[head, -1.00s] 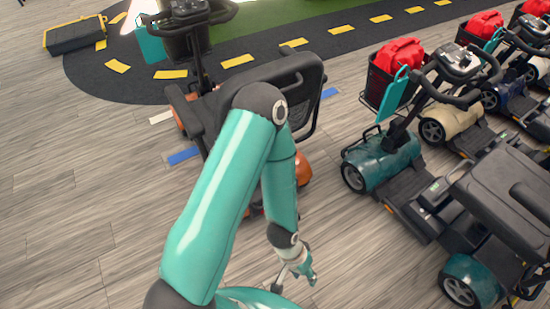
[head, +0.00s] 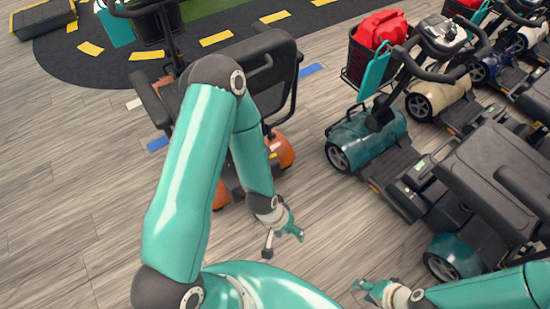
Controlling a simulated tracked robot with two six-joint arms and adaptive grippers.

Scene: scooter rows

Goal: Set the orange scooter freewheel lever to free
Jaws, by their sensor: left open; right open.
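The orange scooter (head: 284,150) stands left of centre in the head view, its black seat turned towards the row of other scooters. Its orange rear body shows below the seat, partly hidden behind my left arm. I cannot make out its freewheel lever. My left gripper (head: 283,238) is open, over the floor just below and in front of the orange body, apart from it. My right gripper (head: 369,291) is open at the bottom edge, over bare floor and well away from the orange scooter.
A teal scooter (head: 372,139) with a red bag (head: 380,29) in its basket stands right, among several other scooters. A black seat (head: 498,165) fills the right side. A black and yellow ramp block (head: 42,19) lies top left. Grey plank floor is clear at left and between the scooters.

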